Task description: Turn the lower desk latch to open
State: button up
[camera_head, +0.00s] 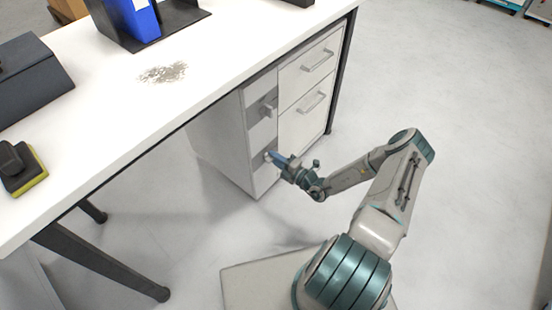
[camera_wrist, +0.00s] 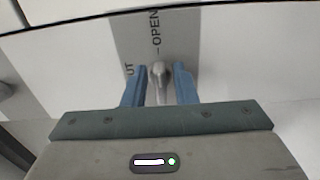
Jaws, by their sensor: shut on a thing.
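The lower desk latch (camera_head: 267,156) is a small grey handle on the left front of the drawer unit under the desk. In the wrist view the latch (camera_wrist: 160,72) stands between the two blue fingers of my gripper (camera_wrist: 159,88). A grey plate (camera_wrist: 130,42) behind it bears the word OPEN and the letters UT, the rest of that word being hidden. The latch's exact angle is hard to tell. In the head view my gripper (camera_head: 275,157) is at the lower latch, shut on it. The upper latch (camera_head: 270,108) sits above, clear of my gripper.
The white desk (camera_head: 120,125) stands over the drawer unit, its edge above my gripper. Two drawers with bar handles (camera_head: 318,60) are right of the latches. A dark desk leg (camera_head: 100,265) stands at lower left. The floor (camera_head: 450,110) at right is open.

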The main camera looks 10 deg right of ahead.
jog(key=o, duration=0.7)
jog(key=shift+c, duration=0.2)
jog(key=p+v, duration=0.3)
jog(key=v, duration=1.1)
jog(key=shift+w+r, duration=0.1)
jog(key=s+a+r+n+g+p, duration=0.1)
jog(key=a+r+n+g+p, duration=0.3)
jog(key=r+n, duration=0.7)
jog(key=s+a+r+n+g+p, duration=0.15)
jog(key=r+n+g+p, duration=0.45)
jog(key=r, duration=0.8)
jog(key=s+a+r+n+g+p, duration=0.15)
jog(key=r+n+g+p, duration=0.35)
jog(key=r+n, duration=0.65)
jog(key=s+r+n+t+h+p, duration=0.1)
jog(key=s+r+n+h+p, duration=0.2)
jog(key=r+n, duration=0.3)
jog(key=s+a+r+n+t+h+p, duration=0.1)
jog(key=s+r+n+h+p, duration=0.3)
jog(key=r, duration=1.3)
jog(key=s+a+r+n+t+h+p, duration=0.1)
jog(key=s+r+n+h+p, duration=0.2)
jog(key=r, duration=0.9)
jog(key=s+n+p, duration=0.3)
jog(key=n, duration=0.2)
jog(key=shift+r+h, duration=0.2)
jog(key=shift+h, duration=0.1)
